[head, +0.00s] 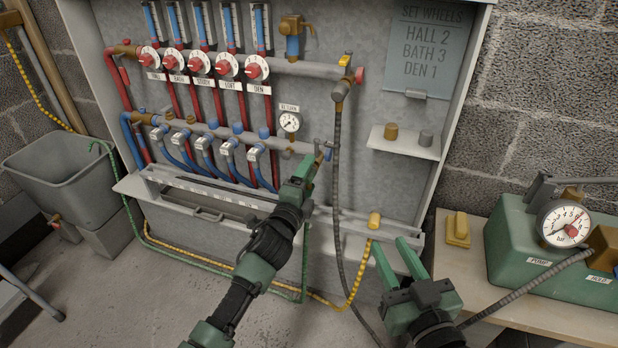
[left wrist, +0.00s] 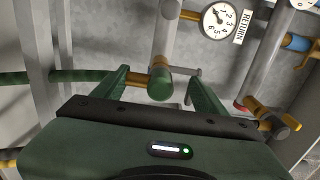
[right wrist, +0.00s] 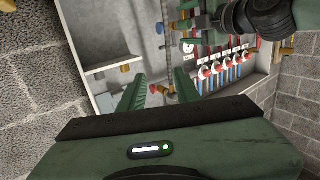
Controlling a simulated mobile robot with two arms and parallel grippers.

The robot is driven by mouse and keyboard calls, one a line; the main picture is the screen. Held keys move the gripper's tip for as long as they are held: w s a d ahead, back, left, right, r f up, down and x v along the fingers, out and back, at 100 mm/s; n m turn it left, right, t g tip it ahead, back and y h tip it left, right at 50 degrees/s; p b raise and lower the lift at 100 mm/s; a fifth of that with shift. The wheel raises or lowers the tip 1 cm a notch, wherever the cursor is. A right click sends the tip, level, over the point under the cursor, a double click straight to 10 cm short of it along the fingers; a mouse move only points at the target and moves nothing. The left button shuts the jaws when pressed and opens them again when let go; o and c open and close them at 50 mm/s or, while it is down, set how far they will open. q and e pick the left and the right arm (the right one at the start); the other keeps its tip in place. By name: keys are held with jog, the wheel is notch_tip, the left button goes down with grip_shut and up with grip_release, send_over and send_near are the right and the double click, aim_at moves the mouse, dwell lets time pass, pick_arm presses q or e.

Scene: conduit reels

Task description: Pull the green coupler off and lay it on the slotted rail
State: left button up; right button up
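The green coupler (left wrist: 160,85) sits on the end of a pipe with a brass part, below the RETURN gauge, in the left wrist view. My left gripper (head: 308,162) is open; its fingers (left wrist: 160,82) stand on either side of the coupler, with visible gaps. In the head view the gripper hides most of the coupler. The slotted rail (head: 355,226) runs along the cabinet's lower front, with a yellow coupler (head: 374,220) at its right part. My right gripper (head: 393,248) is open and empty in front of the rail's right end; its open fingers (right wrist: 160,88) also show in the right wrist view.
The RETURN gauge (head: 290,122) is just above my left gripper. A grey hose (head: 337,180) hangs right of it. Green and yellow hoses lie below. A green pump box (head: 520,245) stands on a bench at right, and a grey tub (head: 62,180) at left.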

pick_arm(q)
jog(key=shift+f, duration=0.2)
pick_arm(e)
jog(key=shift+r, duration=0.2)
jog(key=shift+r, duration=0.25)
dwell(0.3)
jog(key=shift+f, duration=0.1)
jog(key=shift+f, duration=0.45)
